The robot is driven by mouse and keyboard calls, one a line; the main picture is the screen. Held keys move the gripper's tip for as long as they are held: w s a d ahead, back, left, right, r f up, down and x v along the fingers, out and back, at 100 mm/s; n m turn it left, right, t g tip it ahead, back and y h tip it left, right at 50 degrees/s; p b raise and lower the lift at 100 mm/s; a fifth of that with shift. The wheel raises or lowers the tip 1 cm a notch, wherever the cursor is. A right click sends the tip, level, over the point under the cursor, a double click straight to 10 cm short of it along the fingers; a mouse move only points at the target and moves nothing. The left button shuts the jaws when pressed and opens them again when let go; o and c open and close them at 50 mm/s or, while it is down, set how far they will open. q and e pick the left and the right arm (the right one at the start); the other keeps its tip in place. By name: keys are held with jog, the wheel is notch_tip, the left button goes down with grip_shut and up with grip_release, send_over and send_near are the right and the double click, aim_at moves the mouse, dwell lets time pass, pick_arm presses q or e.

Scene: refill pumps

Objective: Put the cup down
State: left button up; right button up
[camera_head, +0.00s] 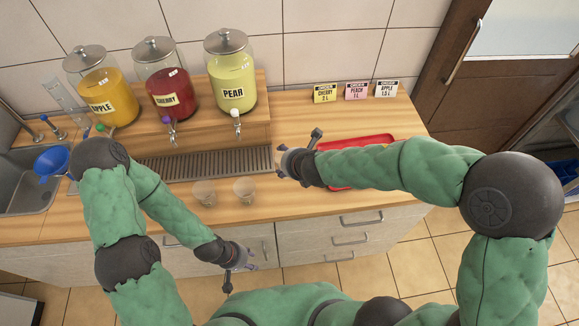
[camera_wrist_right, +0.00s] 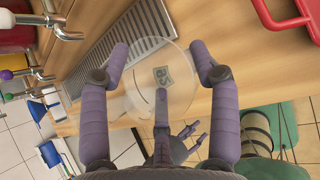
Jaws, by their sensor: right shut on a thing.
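My right gripper (camera_head: 282,161) is over the counter in front of the drip grille's right end. In the right wrist view its fingers (camera_wrist_right: 160,52) are shut on a clear cup (camera_wrist_right: 146,62), one finger on each side. The counter shows through the cup, with a small marked label in it. In the head view the held cup is hard to make out. Two more clear cups, a left one (camera_head: 204,193) and a right one (camera_head: 244,191), stand on the counter's front part. My left gripper (camera_head: 241,264) hangs low before the drawers; its finger opening is unclear.
Apple (camera_head: 102,96), cherry (camera_head: 168,92) and pear (camera_head: 231,84) dispensers stand behind the drip grille (camera_head: 205,166). A red tray (camera_head: 338,146) lies partly behind my right arm. Order cards (camera_head: 356,91) stand at the back. A blue funnel (camera_head: 51,162) is by the sink. Counter (camera_head: 290,120) right of the dispensers is clear.

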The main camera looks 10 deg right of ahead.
jog(key=shift+w+d+f+b, duration=0.35)
jog(key=shift+w+f+b, duration=0.25)
jog(key=shift+f, duration=0.8)
jog(key=shift+w+d+f+b, duration=0.3)
jog(key=shift+w+f+b, duration=0.25)
jog(key=shift+f, duration=0.8)
jog(key=shift+w+d+f+b, duration=0.35)
jog(key=shift+w+f+b, duration=0.25)
jog(key=shift+f, duration=0.8)
jog(key=o, duration=1)
jog(key=shift+f, duration=0.1)
